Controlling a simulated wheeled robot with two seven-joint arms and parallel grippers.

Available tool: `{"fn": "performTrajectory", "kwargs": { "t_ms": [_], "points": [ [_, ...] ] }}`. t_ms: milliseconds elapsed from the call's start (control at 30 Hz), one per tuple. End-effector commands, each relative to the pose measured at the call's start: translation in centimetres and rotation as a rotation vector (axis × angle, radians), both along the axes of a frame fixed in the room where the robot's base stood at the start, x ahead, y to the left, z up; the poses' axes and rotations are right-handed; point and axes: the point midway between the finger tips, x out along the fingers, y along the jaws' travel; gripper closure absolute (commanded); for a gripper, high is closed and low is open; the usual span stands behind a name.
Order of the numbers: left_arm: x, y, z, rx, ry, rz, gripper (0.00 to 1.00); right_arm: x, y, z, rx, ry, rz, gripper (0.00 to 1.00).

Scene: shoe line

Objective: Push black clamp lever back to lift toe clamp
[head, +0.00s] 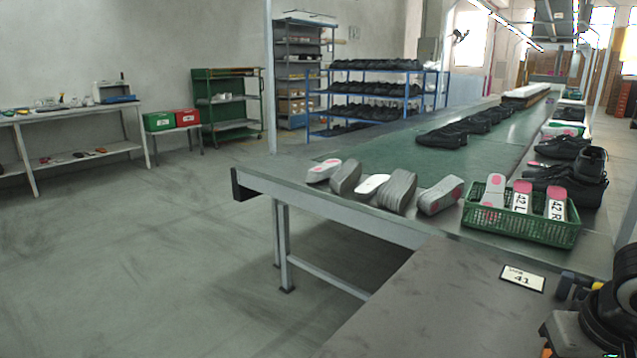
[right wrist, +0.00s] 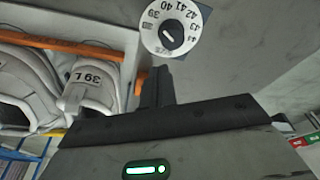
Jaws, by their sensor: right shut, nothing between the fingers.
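My right gripper (right wrist: 163,88) shows in the right wrist view, its dark fingers together with nothing between them. The fingertips point up the picture, just below a round white size dial (right wrist: 170,28) with a dark knob. The fingers look close to the dial, but I cannot tell whether they touch anything. I cannot make out the black clamp lever or the toe clamp in either view. My left gripper is not in view.
The head view shows a grey table (head: 430,300) with a 41 card (head: 522,278), a green crate (head: 520,226) and a conveyor with shoes (head: 442,137). Floor at left is clear.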

Motion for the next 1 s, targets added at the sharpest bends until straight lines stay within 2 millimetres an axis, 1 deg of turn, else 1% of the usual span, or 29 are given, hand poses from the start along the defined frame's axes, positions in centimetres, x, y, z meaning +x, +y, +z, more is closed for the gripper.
{"fn": "performTrajectory", "kwargs": {
  "t_ms": [367, 1000],
  "points": [
    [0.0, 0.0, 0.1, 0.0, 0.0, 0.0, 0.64, 0.2, -0.1, 0.0, 0.0, 0.0, 0.0, 1.0],
    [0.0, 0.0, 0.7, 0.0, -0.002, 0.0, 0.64, 2.7, -2.3, 0.0, -0.002, -0.002, 0.0, 1.0]
  ]
}}
